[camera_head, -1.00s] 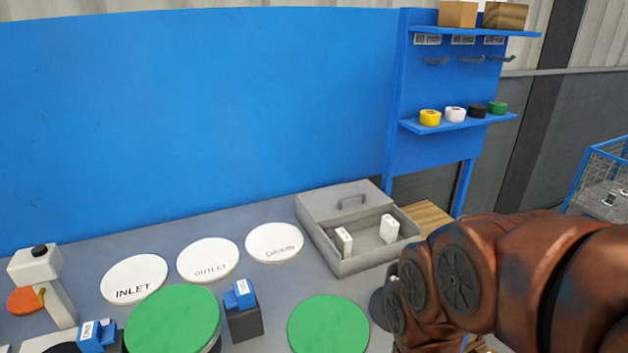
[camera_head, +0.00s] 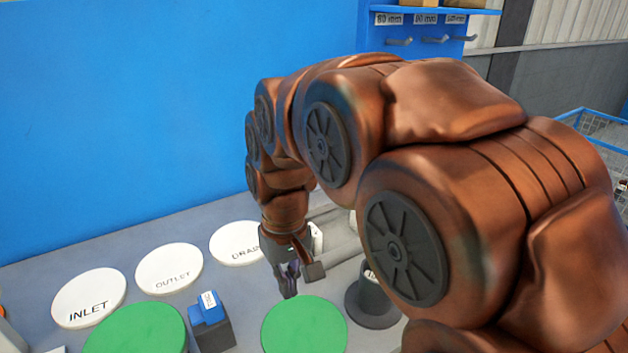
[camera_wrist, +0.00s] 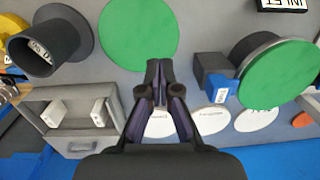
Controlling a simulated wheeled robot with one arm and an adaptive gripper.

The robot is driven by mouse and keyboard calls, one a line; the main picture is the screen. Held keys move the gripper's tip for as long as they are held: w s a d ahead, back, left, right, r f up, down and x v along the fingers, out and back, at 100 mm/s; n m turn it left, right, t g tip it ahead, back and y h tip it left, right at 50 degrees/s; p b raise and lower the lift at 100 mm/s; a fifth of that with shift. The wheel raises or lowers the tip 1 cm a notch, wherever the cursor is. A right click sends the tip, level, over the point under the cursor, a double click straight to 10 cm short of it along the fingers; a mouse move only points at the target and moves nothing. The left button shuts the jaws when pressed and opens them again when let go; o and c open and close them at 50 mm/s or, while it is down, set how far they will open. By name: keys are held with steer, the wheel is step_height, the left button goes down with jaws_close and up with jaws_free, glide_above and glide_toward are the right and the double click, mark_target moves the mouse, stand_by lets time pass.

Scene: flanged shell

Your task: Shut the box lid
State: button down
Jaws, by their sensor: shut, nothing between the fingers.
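The grey box (camera_wrist: 40,103) is at the left in the wrist view. It is open, with two small white cartons (camera_wrist: 55,112) inside. Its lid (camera_wrist: 92,142), with a handle, stands back at the far side. In the head view my arm hides most of the box, and only part of its grey side (camera_head: 342,247) shows. My gripper (camera_head: 289,292) points down over the bench, left of and in front of the box, and is apart from it. Its fingers (camera_wrist: 153,68) are shut together and empty in the wrist view.
A green disc (camera_head: 305,328) lies near my fingertips. A dark flanged pipe (camera_head: 375,305) stands right of it, in front of the box. White discs INLET (camera_head: 88,297), OUTLET (camera_head: 168,268) and DRAIN (camera_head: 235,242) line the back. A blue block on a dark stand (camera_head: 212,322) is left.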

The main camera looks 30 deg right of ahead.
steer(key=w+d+r+t, duration=0.1)
steer(key=w+d, duration=0.1)
steer(key=w, duration=0.3)
steer(key=w+d+r, duration=0.2)
steer(key=w, duration=0.3)
steer(key=t, duration=0.4)
glide_above(316, 196)
steer(key=f, duration=0.2)
steer(key=shift+h, duration=0.3)
steer(key=p+x, duration=0.3)
steer(key=x, duration=0.6)
steer(key=shift+w+f, duration=0.15)
steer(key=shift+f, duration=0.1)
steer(key=shift+s, duration=0.4)
steer(key=shift+s+a+f+p, duration=0.15)
steer(key=shift+s+p, duration=0.2)
steer(key=shift+s, duration=0.35)
steer(key=shift+s+f+p, duration=0.15)
steer(key=shift+s+p, duration=0.2)
steer(key=shift+s, duration=0.4)
